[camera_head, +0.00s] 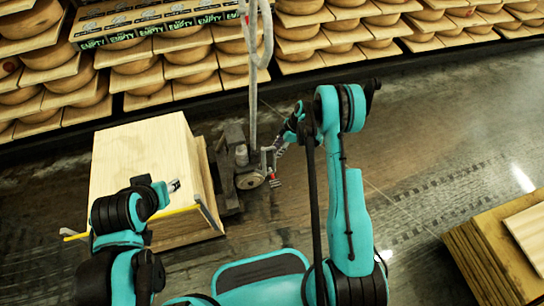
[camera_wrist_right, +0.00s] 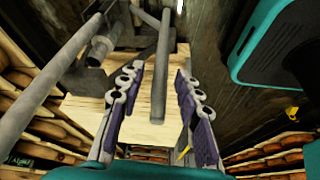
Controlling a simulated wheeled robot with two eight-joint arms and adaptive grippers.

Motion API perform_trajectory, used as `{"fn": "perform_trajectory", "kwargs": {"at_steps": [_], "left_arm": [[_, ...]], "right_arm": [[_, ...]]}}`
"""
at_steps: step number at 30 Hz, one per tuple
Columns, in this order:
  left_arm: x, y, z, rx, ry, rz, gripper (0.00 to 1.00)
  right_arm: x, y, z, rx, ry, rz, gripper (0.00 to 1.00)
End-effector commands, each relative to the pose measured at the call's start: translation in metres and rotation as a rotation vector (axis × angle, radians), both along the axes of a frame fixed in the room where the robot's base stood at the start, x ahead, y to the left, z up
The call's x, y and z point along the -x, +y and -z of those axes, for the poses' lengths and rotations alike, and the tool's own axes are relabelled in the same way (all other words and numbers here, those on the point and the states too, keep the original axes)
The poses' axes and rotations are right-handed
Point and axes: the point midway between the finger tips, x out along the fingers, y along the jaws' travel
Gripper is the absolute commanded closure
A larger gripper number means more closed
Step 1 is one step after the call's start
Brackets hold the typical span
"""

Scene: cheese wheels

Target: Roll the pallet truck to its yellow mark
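The pallet truck (camera_head: 240,165) stands on the floor at the middle left of the head view, with a tall grey handle pole (camera_head: 252,90) rising from it. A pale wooden box (camera_head: 140,160) is at its left side. My right gripper (camera_head: 274,165) is beside the truck's upright parts. In the right wrist view its two purple-padded fingers (camera_wrist_right: 158,108) are apart, with a grey bar (camera_wrist_right: 161,70) showing between them; contact cannot be told. My left gripper (camera_head: 174,186) is over the box, its fingers too small to read. A yellow strip (camera_head: 180,211) runs along the box's near edge; whether it is the mark is unclear.
Shelves of cheese wheels (camera_head: 170,70) line the back, with an EMPTY-labelled stack (camera_head: 150,20) on top. A wooden stack (camera_head: 490,250) stands at the lower right. The dark floor (camera_head: 440,150) between it and the shelves is clear.

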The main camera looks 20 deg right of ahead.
Motion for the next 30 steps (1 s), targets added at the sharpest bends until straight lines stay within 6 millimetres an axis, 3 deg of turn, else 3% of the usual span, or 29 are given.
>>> {"fn": "perform_trajectory", "kwargs": {"at_steps": [6,12,23,24,28,30], "left_arm": [[0.0,0.0,0.017,0.0,0.0,0.0,0.57],[0.0,0.0,0.027,0.0,0.0,0.0,0.57],[0.0,0.0,0.029,0.0,0.0,0.0,0.57],[0.0,0.0,0.029,0.0,0.0,0.0,0.57],[0.0,0.0,0.029,0.0,0.0,0.0,0.57],[0.0,0.0,0.029,0.0,0.0,0.0,0.57]], "right_arm": [[-0.003,0.014,0.036,0.0,-0.001,-0.002,0.66],[-0.004,0.024,0.06,0.001,-0.001,-0.001,0.66],[-0.005,0.027,0.066,0.001,-0.001,0.0,0.66],[-0.005,0.027,0.066,0.001,-0.001,0.0,0.69],[-0.005,0.027,0.066,0.001,-0.001,0.0,1.0],[-0.005,0.027,0.066,0.001,-0.001,0.0,1.0]]}}
